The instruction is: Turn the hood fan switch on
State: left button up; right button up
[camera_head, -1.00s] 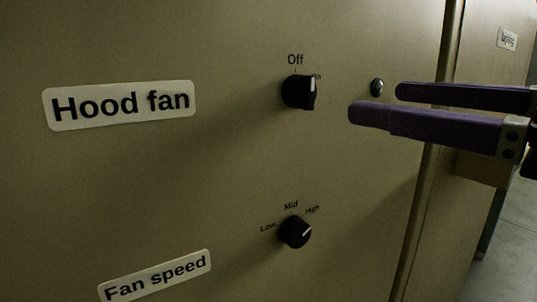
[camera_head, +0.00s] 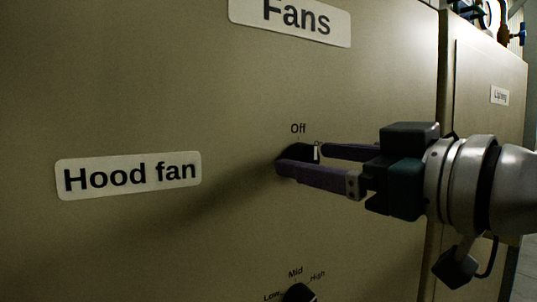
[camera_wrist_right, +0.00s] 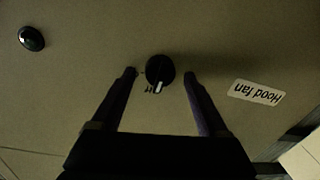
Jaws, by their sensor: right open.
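The hood fan switch is a black rotary knob (camera_head: 302,151) on the beige panel, below the word "Off" and right of the "Hood fan" label (camera_head: 130,176). In the right wrist view the knob (camera_wrist_right: 160,71) shows whole, with a white pointer mark. My right gripper (camera_head: 300,158) is open, its two purple fingers on either side of the knob in the head view. In the right wrist view the gripper (camera_wrist_right: 161,73) has a gap between each fingertip and the knob. The near finger hides part of the knob in the head view. My left gripper is out of view.
The fan speed knob (camera_head: 299,293) sits below, cut by the picture's bottom edge. A "Fans" label (camera_head: 290,17) is above. A second cabinet (camera_head: 488,130) stands at the right.

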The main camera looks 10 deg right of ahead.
grip_shut()
dwell(0.6)
